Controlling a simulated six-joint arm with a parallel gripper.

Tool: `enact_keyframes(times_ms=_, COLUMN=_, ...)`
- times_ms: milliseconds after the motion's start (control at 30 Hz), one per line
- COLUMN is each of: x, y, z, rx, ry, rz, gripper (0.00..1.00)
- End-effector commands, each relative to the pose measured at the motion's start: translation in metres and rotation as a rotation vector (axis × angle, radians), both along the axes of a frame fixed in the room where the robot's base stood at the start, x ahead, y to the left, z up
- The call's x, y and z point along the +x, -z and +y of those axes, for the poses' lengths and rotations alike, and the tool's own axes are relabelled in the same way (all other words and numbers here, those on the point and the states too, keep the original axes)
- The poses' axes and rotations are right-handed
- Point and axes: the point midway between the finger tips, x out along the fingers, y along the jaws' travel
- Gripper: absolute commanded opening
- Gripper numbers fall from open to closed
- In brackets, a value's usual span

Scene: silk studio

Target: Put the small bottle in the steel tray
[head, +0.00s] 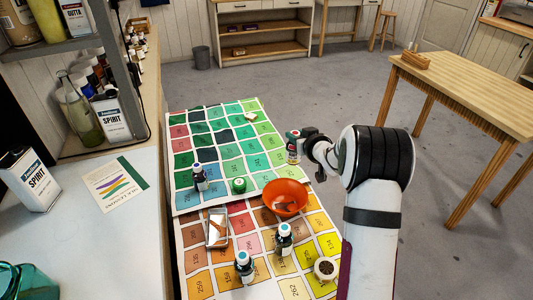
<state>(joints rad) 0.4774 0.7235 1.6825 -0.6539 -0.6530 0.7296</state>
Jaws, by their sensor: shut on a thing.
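A small bottle (293,152) with a dark top and a reddish label stands out at the right edge of the green colour chart. My gripper (298,137) is at this bottle, shut on its upper part; the fingers are small and partly hidden by my wrist. I cannot tell whether the bottle's base touches the surface. The steel tray (217,241) is a small shiny rectangle on the warm-coloured chart, left of and nearer than the gripper.
An orange bowl (286,198) lies between gripper and tray. Dark bottles stand behind the tray (200,179) and in front and to its right (284,240), (244,267). A green jar (239,185) and a small cup (326,268) are nearby. A shelf (95,142) stands left.

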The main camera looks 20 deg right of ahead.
Motion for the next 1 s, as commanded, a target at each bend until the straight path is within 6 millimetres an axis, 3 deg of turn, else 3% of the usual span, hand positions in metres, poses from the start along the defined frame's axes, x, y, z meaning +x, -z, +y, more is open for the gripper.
enact_keyframes(times_ms=167, x=-0.010, y=-0.003, z=0.009, rx=-0.007, ry=-0.035, rz=0.001, gripper=0.00)
enact_keyframes(times_ms=267, x=-0.030, y=-0.004, z=0.034, rx=-0.018, ry=-0.116, rz=0.006, gripper=0.00)
enact_keyframes(times_ms=500, x=-0.104, y=-0.006, z=0.118, rx=-0.019, ry=-0.376, rz=0.006, gripper=0.00)
enact_keyframes(times_ms=600, x=-0.131, y=-0.008, z=0.146, rx=-0.008, ry=-0.458, rz=0.003, gripper=0.00)
enact_keyframes(times_ms=700, x=-0.145, y=-0.008, z=0.162, rx=0.000, ry=-0.503, rz=0.001, gripper=0.00)
enact_keyframes(times_ms=833, x=-0.141, y=0.008, z=0.191, rx=0.005, ry=-0.523, rz=0.003, gripper=0.00)
enact_keyframes(times_ms=1000, x=-0.119, y=0.040, z=0.240, rx=0.004, ry=-0.523, rz=0.003, gripper=0.00)
